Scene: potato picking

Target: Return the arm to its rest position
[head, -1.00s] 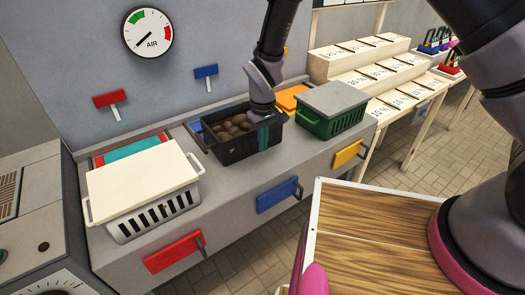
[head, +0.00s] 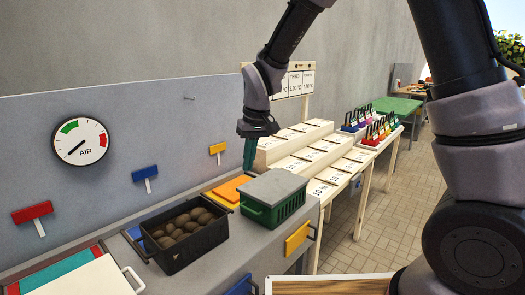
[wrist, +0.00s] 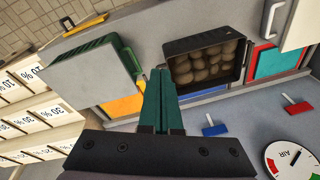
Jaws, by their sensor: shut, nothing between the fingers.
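My arm comes in from the upper right of the head view and bends down at its wrist. My gripper (head: 249,155) hangs in the air above the counter, near the back of the green crate. Its green fingers are together and hold nothing. In the wrist view the closed fingers (wrist: 163,105) point out between the green crate and the black crate, clear of both. The potatoes (head: 183,224) lie in the black crate (head: 183,260), which stands open on the counter.
The green crate (head: 290,201) has a grey lid (head: 273,186). Wooden stepped shelves (head: 330,165) stand behind it. Blue (head: 144,173), yellow (head: 217,148) and red (head: 32,211) handles and an air gauge (head: 80,143) are on the wall panel.

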